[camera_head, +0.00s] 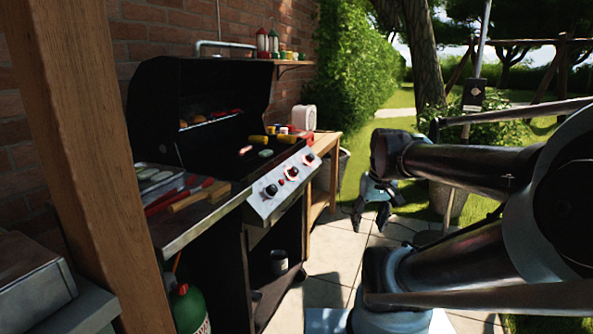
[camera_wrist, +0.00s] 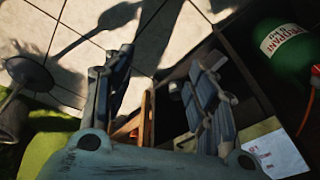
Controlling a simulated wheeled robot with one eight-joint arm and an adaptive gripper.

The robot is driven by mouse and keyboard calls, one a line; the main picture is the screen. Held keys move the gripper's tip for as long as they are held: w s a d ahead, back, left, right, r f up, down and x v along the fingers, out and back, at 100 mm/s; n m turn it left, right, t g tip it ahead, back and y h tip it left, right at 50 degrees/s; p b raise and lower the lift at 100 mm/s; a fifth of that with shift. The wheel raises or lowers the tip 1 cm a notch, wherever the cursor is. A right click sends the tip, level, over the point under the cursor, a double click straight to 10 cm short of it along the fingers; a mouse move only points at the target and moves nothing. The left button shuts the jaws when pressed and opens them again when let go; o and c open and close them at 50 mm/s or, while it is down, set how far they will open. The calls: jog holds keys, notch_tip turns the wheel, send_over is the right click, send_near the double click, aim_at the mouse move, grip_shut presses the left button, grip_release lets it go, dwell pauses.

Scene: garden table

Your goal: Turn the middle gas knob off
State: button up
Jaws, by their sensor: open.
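The grill's sloped silver control panel (camera_head: 270,205) faces right and carries three dark knobs in a row. The middle knob (camera_head: 292,172) sits between the near knob (camera_head: 271,190) and the far knob (camera_head: 309,158). Reddish marks show around the knobs; the middle knob's exact angle is too small to read. My gripper (camera_head: 370,215) hangs with its fingers downward, to the right of the panel and clear of it. In the wrist view, its two fingers (camera_wrist: 162,75) are spread apart with nothing between them. No knob can be made out in the wrist view.
The black grill lid (camera_head: 195,100) is raised, with food on the grate. A wooden post (camera_head: 85,150) stands at the near left. A green propane tank (camera_head: 188,308) is below. A wooden side table (camera_head: 322,175) stands beyond the grill. Paving in front of the panel is open.

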jog(key=w+a+r+n+y, duration=0.1)
jog(key=w+a+r+n, duration=0.1)
jog(key=w+a+r, duration=0.5)
jog(key=w+r+n+y, duration=0.1)
jog(key=w+r+n, duration=0.1)
jog(key=w+r, duration=0.65)
jog(key=n+g+y, duration=0.1)
jog(key=n+y, duration=0.2)
send_near(296, 169)
jog(key=x, duration=0.9)
jog(key=shift+a, duration=0.1)
jog(key=shift+c, duration=0.4)
jog(key=c, duration=1)
